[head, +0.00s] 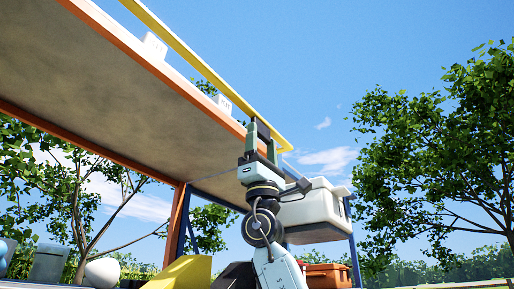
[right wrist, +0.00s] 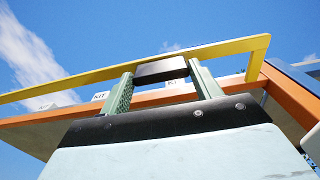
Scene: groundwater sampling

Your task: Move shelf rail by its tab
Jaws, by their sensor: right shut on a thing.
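The yellow shelf rail (head: 208,70) runs along the front of the high shelf, a little above its orange edge. In the right wrist view the rail (right wrist: 75,82) crosses the picture, with a bent end piece at the right. My right gripper (head: 262,137) reaches up to the rail near its right end. In the right wrist view its two green fingers stand on either side of the rail's black tab (right wrist: 160,69) and are shut on it. The tab is mostly hidden in the head view. My left gripper is not in view.
The shelf (head: 110,85) has orange edges, and white KIT boxes (head: 155,46) stand on it behind the rail. A white cooler-like box (head: 315,212) is right of my arm, near a blue post (head: 353,240). Yellow (head: 182,274) and orange (head: 328,276) containers stand below.

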